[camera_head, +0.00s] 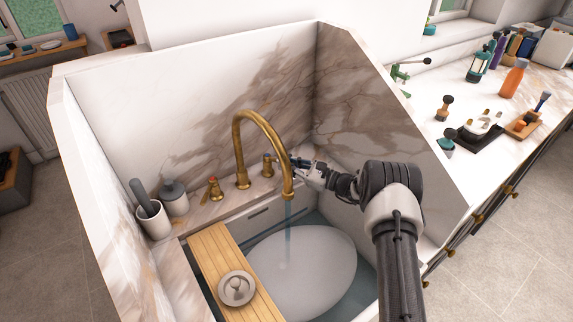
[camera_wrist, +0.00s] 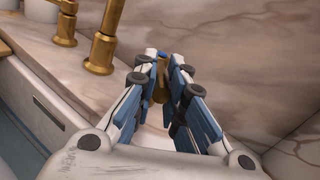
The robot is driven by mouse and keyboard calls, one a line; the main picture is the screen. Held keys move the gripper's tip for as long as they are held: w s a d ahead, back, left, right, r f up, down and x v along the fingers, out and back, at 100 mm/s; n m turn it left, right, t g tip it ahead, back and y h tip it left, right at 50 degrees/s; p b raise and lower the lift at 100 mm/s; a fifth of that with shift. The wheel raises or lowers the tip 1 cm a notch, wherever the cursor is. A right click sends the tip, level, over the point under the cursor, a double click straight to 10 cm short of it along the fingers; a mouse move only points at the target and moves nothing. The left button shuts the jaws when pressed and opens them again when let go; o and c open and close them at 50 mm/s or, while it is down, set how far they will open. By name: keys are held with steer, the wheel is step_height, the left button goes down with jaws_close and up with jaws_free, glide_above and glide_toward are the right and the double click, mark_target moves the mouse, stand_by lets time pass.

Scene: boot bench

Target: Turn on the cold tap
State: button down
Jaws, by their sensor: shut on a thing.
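The brass tap (camera_head: 268,165) on the right of the spout has its lever reaching toward my gripper. The fingers hide most of that piece. The tall curved brass spout (camera_head: 240,150) stands left of this tap, and a stream of water (camera_head: 288,222) falls from it into the sink. Another brass tap with a red-orange top (camera_head: 214,188) stands left of the spout.
The sink holds water and a large pale round dish (camera_head: 318,262). A wooden board (camera_head: 208,258) with a grey lidded item (camera_head: 237,289) spans its left side. A cup (camera_head: 154,221) and grey jar (camera_head: 173,198) stand at left. Marble walls (camera_head: 375,130) rise close behind and right.

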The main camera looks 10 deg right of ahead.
steer(key=shift+r, duration=0.15)
steer(key=c, duration=1.6)
jaws_free()
steer(key=shift+c, duration=0.2)
steer(key=shift+d, duration=0.1)
steer(key=v, duration=1.2)
